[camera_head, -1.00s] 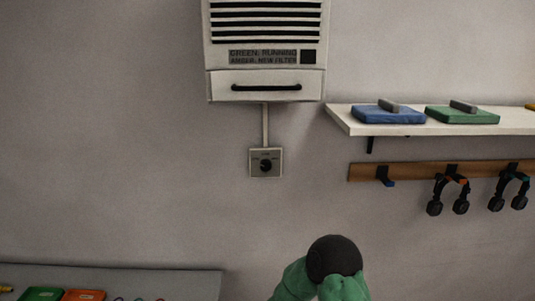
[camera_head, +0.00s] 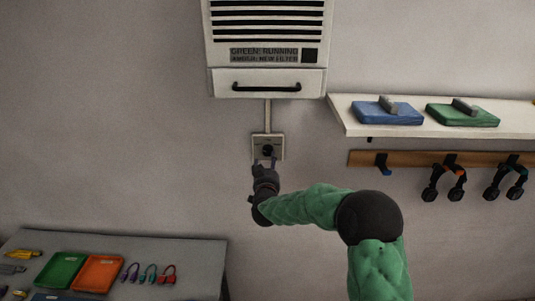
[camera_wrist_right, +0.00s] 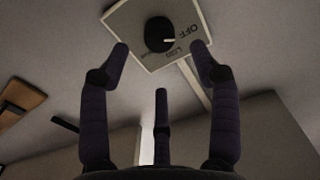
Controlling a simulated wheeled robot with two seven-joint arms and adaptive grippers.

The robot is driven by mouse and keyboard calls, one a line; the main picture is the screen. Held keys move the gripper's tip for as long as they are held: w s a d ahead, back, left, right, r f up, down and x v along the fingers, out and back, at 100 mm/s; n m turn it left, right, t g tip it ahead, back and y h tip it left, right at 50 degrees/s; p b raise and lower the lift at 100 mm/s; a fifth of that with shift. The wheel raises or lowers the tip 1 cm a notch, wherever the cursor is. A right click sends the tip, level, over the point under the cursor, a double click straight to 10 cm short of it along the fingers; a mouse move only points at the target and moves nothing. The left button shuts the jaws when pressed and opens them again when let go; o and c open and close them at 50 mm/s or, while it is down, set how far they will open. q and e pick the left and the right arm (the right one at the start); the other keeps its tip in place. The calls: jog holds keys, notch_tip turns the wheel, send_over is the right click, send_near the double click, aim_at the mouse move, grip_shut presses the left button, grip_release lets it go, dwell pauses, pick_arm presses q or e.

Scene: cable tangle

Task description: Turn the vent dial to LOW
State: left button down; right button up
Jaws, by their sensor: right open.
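The vent dial is a round black knob (camera_head: 268,150) on a small square plate (camera_head: 257,139) on the wall, under the white vent unit (camera_head: 267,81). In the right wrist view the black knob (camera_wrist_right: 159,34) shows a white pointer mark, with the words OFF and LOW on its plate (camera_wrist_right: 127,17). The mark points toward the right, near those words. My right gripper (camera_head: 265,163) is open just below and in front of the knob. In the wrist view its fingers (camera_wrist_right: 162,58) stand apart around the knob's near side, apparently not touching it. My left gripper is out of view.
A white shelf (camera_head: 436,129) with blue and green pads is on the right. Below it, a wooden rail (camera_head: 410,160) holds headphones. A grey table (camera_head: 199,254) with green and orange trays and several coloured cables is at lower left. The wall between is clear.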

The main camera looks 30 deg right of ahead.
aim_at(268, 153)
jog(key=x, duration=0.6)
jog(key=shift+w+d+p, duration=0.15)
jog(key=shift+p, duration=0.2)
jog(key=c, duration=1.2)
